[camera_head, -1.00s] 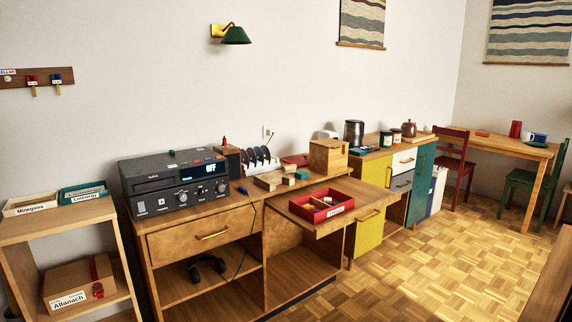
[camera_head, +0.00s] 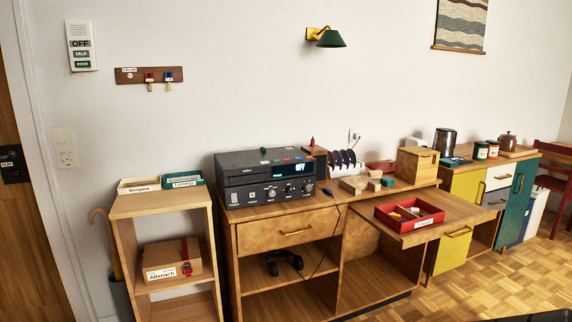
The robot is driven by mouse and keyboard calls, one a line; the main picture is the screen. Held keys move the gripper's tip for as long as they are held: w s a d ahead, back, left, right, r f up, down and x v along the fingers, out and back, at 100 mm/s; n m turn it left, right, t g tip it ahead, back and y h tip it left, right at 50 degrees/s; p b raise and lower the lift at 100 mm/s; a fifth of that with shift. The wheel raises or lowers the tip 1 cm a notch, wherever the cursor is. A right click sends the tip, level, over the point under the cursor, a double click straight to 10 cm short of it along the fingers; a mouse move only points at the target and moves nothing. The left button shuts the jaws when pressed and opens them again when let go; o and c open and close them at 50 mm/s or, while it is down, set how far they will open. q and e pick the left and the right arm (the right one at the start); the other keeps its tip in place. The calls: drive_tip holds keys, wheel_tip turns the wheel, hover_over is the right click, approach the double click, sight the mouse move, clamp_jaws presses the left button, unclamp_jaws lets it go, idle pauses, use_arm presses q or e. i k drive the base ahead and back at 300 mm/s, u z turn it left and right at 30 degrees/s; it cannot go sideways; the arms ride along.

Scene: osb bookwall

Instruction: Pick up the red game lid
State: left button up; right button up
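A flat red piece (camera_head: 381,166) lies at the back of the wooden desk, against the wall, left of a wooden box; it may be the red game lid, but it is partly hidden and small. An open red tray (camera_head: 431,221) with a white label sits on the pull-out board at the right of the desk. Small pieces lie inside the tray. Neither of my grippers is in view.
A black radio unit (camera_head: 265,181) stands on the desk's left part. Wooden blocks (camera_head: 354,185), a disc rack (camera_head: 344,161) and a wooden box (camera_head: 417,164) stand right of it. A low shelf (camera_head: 150,207) stands left. Parquet floor (camera_head: 500,290) is clear at lower right.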

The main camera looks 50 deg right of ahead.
sight(388, 167)
drive_tip(key=u, duration=0.2)
drive_tip(key=k, duration=2.85)
drive_tip(key=z, duration=3.8)
drive_tip(key=i, duration=5.1)
drive_tip(key=u, duration=2.25)
drive_tip(key=i, duration=2.4)
